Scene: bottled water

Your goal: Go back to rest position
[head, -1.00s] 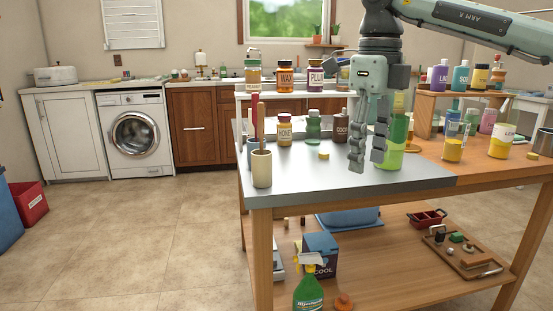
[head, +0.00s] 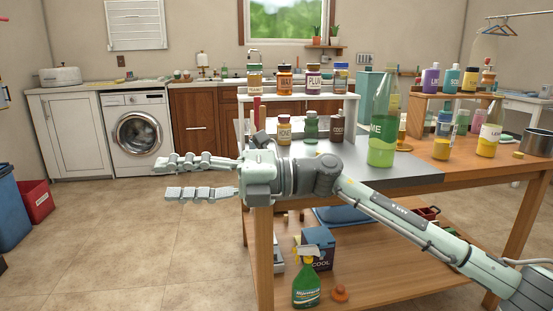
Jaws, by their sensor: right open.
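My right gripper (head: 162,180) is in the left middle of the head view, in front of the worktable's left end. Its fingers point left, spread apart and empty, over open floor. My right arm reaches across in front of the table from the lower right. A green bottle marked "ME" (head: 381,153) stands upright on the table, apart from the gripper and behind the arm. My left gripper is not in view.
The worktable (head: 405,172) carries a white shelf with jars, a wooden rack with bottles, and a metal pot (head: 537,143). A green spray bottle (head: 306,291) stands near the lower shelf. A red bin (head: 39,203) is far left; the floor between is clear.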

